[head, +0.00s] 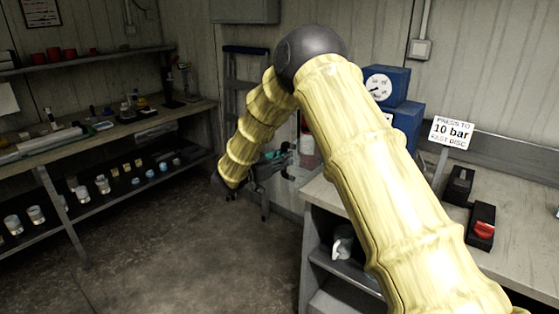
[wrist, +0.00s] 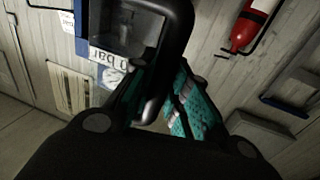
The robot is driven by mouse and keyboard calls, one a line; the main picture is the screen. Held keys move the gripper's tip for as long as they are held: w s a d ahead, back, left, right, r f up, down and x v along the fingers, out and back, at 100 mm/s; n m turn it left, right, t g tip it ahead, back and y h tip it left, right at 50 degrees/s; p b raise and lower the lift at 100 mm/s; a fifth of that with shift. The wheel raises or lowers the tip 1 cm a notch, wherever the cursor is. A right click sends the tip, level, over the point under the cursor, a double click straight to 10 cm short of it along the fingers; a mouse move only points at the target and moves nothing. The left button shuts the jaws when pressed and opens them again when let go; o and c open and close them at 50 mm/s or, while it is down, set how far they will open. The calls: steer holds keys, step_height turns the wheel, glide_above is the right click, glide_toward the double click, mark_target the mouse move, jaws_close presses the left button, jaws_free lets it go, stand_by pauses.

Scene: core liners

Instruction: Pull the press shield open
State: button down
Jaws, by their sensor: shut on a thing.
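The press (head: 388,82) is a blue body with a round white gauge, on the bench at centre right in the head view; my arm covers part of it. In the wrist view the press shield (wrist: 181,32) shows as a thick dark rounded frame around a see-through pane, in front of blue press parts. My gripper (wrist: 158,104) has teal fingers on either side of the lower part of this dark frame and is shut on it. In the head view my gripper (head: 274,160) is small, left of the bench; the shield is hard to make out there.
A sign reading 10 bar (head: 451,132) stands on the right bench (head: 520,195), near dark boxes. A long shelf bench (head: 100,140) with small items lines the left. A ladder (head: 240,50) leans behind. A red extinguisher (wrist: 247,28) hangs on the wall. The middle floor is clear.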

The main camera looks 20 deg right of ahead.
steer(key=c, duration=1.4)
jaws_free()
steer(key=shift+o, duration=0.2)
steer(key=v, duration=1.2)
steer(key=shift+w, duration=0.1)
